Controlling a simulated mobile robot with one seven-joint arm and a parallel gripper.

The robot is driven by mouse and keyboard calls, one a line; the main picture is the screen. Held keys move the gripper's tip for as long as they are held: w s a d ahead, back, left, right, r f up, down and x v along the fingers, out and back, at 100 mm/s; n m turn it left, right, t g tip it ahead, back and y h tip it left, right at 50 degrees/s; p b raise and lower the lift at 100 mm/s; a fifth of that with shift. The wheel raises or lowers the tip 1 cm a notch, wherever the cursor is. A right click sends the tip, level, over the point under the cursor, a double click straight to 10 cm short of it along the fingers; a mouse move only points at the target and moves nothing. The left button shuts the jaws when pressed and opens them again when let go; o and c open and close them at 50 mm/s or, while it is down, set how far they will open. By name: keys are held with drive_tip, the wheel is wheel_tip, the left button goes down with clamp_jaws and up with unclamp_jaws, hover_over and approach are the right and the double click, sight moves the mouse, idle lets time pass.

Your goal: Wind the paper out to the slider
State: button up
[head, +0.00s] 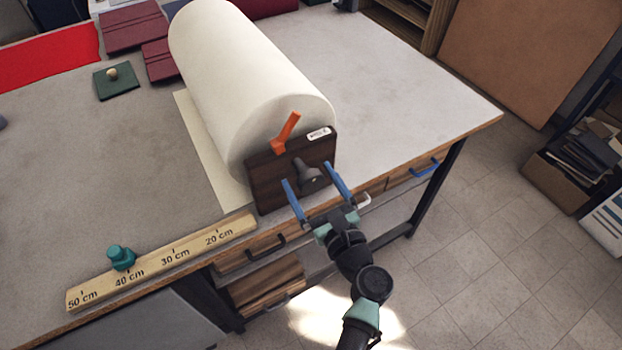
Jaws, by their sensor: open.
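A large cream paper roll (255,85) lies on the grey table, with a dark wooden end plate (265,185) at its near end. A short strip of paper (212,150) lies flat to the left of the roll. A dark grey knob (312,176) sticks out from the plate, and an orange lever (285,133) stands above it. My gripper (309,184) is open, its blue fingers on either side of the knob; I cannot tell if they touch it. A wooden ruler (190,250) runs along the front edge. Its green slider (121,258) sits near the 40 cm mark.
The table (80,190) is clear between the paper strip and the slider. A green pad with a knob (116,81), dark red covers (133,27) and red cloth (50,58) lie at the back left. Drawers with handles (265,248) are below the front edge.

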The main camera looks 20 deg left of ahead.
clamp_jaws()
idle(0.5)
